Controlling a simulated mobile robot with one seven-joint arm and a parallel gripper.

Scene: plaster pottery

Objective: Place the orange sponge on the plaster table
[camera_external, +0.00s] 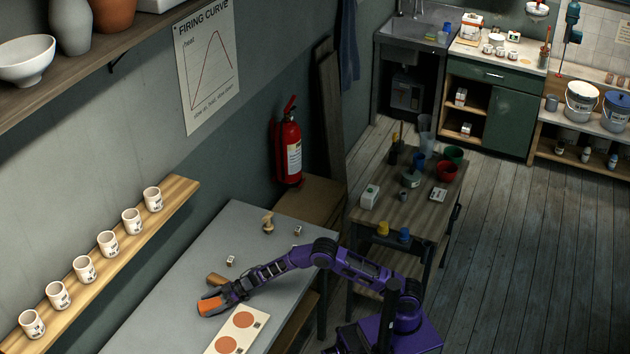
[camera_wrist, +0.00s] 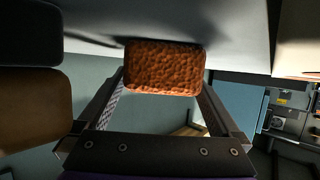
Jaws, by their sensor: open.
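The orange sponge (camera_external: 210,305) is at the left front part of the grey-topped table (camera_external: 243,226), which I take as the plaster table. In the wrist view the sponge (camera_wrist: 162,68) is between the ends of my gripper's fingers, against or close to the grey surface (camera_wrist: 235,30). My gripper (camera_external: 217,299) is open and low over the table, at the sponge. Whether the fingers touch the sponge, and whether its underside rests fully on the table, I cannot tell.
A pale board with orange discs (camera_external: 244,318) lies right of the sponge. A brown wooden piece (camera_external: 217,279) lies behind it. Small blocks (camera_external: 231,260) and a wooden stamp-like tool (camera_external: 268,224) stand farther back. A shelf of mugs (camera_external: 108,243) runs along the left wall.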

